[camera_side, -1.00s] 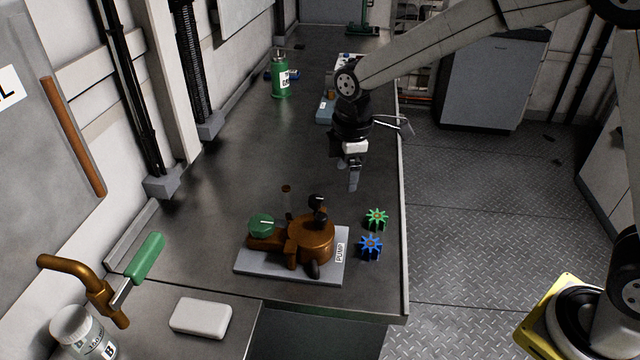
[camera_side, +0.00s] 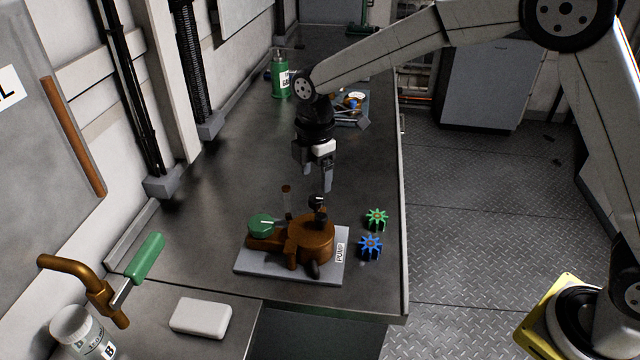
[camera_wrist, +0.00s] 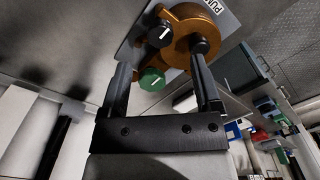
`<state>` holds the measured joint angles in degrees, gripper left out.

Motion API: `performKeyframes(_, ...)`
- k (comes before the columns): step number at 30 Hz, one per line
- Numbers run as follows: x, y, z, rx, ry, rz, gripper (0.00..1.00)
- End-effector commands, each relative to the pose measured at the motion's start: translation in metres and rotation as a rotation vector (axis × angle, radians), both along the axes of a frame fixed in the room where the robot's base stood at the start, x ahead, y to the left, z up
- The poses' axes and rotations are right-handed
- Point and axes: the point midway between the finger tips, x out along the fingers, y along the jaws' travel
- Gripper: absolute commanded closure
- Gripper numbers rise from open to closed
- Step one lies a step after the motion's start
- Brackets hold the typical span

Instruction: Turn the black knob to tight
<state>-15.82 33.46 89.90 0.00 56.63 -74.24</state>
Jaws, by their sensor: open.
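The copper-brown pump (camera_side: 313,236) sits on a grey plate (camera_side: 270,270) labelled PUMP. A black knob (camera_side: 318,200) with a pale mark stands on top of the pump. In the wrist view, a black knob (camera_wrist: 160,33) with a white line lies beyond the space between my fingers; another black part (camera_wrist: 200,46) is by the right fingertip. A green knob (camera_side: 262,222) with a white line is at the pump's left; it also shows in the wrist view (camera_wrist: 152,79). My gripper (camera_side: 314,172) is open and empty, above and behind the pump, apart from it.
A green gear (camera_side: 376,217) and a blue gear (camera_side: 370,246) lie right of the plate, near the bench edge. A white block (camera_side: 201,317) and a green-handled brass pipe (camera_side: 100,292) are at front left. A green bottle (camera_side: 280,75) stands far back.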

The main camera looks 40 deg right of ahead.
Motion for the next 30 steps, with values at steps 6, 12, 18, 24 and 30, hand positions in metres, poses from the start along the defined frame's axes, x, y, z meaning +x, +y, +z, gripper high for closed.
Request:
performKeyframes(6, -0.001, 0.000, -0.029, -0.001, 0.003, -0.001, 0.19)
performKeyframes(12, 0.000, 0.000, -0.049, -0.001, 0.003, -0.001, 0.19)
performKeyframes(18, 0.000, 0.000, -0.056, 0.000, 0.000, -0.001, 0.19)
performKeyframes(24, 0.000, 0.000, -0.057, 0.000, 0.000, -0.001, 0.19)
performKeyframes(30, 0.000, 0.000, -0.057, 0.000, 0.000, -0.001, 0.66)
